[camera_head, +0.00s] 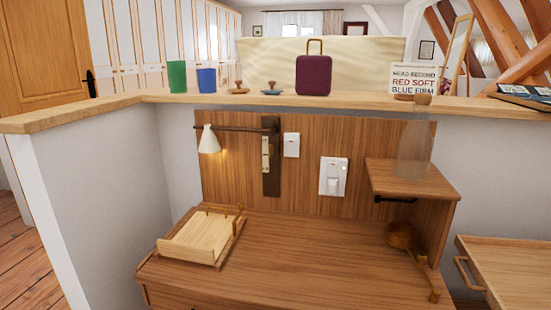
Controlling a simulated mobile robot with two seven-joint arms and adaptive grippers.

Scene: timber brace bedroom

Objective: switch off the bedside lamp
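The bedside lamp (209,140) is on the wooden back panel, with a small cream shade on a dark horizontal arm. A warm glow shows on the panel by the shade, so it is lit. Its arm joins a dark upright wall plate (270,185), which carries a brass-coloured piece (265,152). To the right are a small white wall plate (291,145) and a larger white switch plate (334,177) with a protruding lower part. I cannot tell which control works the lamp. Neither of my grippers is in view.
A small shelf (415,180) holds a translucent carafe (414,145). The top's middle is clear. A ledge (130,99) above holds several objects.

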